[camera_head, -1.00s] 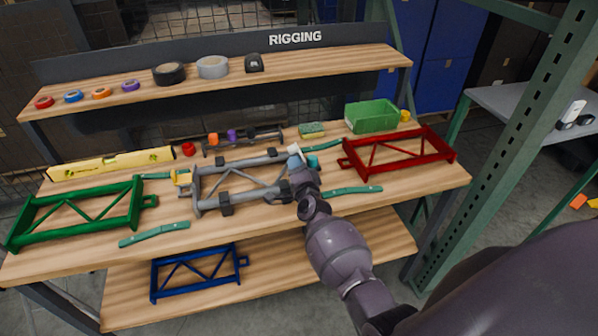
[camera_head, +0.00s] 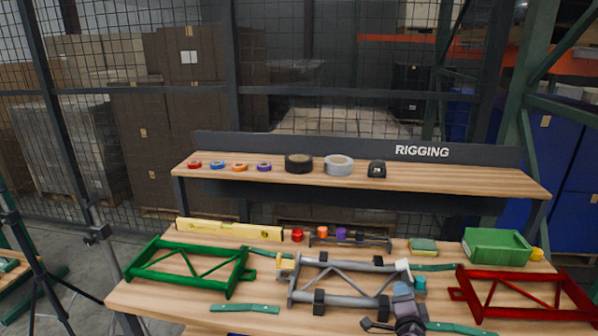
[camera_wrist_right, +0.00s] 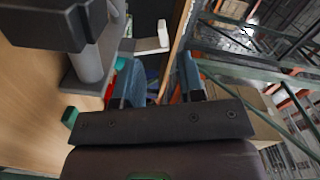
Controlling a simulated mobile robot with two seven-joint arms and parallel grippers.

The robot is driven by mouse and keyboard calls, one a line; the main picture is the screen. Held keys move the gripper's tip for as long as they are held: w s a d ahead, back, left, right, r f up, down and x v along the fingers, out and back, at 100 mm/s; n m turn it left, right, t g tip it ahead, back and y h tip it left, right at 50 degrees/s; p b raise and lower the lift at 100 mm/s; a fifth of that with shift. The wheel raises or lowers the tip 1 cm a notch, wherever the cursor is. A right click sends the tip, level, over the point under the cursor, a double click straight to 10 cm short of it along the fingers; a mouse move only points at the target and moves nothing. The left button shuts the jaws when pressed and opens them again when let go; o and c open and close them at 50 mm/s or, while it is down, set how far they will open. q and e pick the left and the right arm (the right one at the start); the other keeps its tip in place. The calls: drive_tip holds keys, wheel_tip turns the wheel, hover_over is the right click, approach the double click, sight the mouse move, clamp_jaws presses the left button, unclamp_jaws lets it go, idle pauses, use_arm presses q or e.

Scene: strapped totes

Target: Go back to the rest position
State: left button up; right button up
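My right gripper (camera_head: 404,291) is at the right end of the grey frame (camera_head: 345,298) on the bench, close to a white-tipped part (camera_head: 403,268) of it. In the right wrist view its two bluish fingers (camera_wrist_right: 161,85) stand apart with nothing gripped between them. A grey tube and a dark clamp block (camera_wrist_right: 50,22) are close beside the fingers there; I cannot tell whether they touch. My left gripper is not in view.
The bench also holds a green frame (camera_head: 190,268), a red frame (camera_head: 520,292), a yellow level (camera_head: 228,229), a green bin (camera_head: 497,246) and teal strips (camera_head: 245,308). A shelf (camera_head: 440,178) with tape rolls stands behind. Mesh fencing (camera_head: 350,70) is at the back.

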drive_tip(key=s+a+r+n+y, duration=0.3)
drive_tip(key=s+a+n+y, duration=0.15)
drive_tip(key=n, duration=0.75)
drive_tip(key=s+f+n+g, duration=0.2)
drive_tip(key=s+f, duration=0.3)
drive_tip(key=s, duration=0.8)
drive_tip(key=s+f+n+g, duration=0.3)
drive_tip(key=s+f, duration=0.2)
drive_tip(key=s, duration=0.8)
drive_tip(key=shift+g+h, duration=0.3)
drive_tip(key=shift+h, duration=0.15)
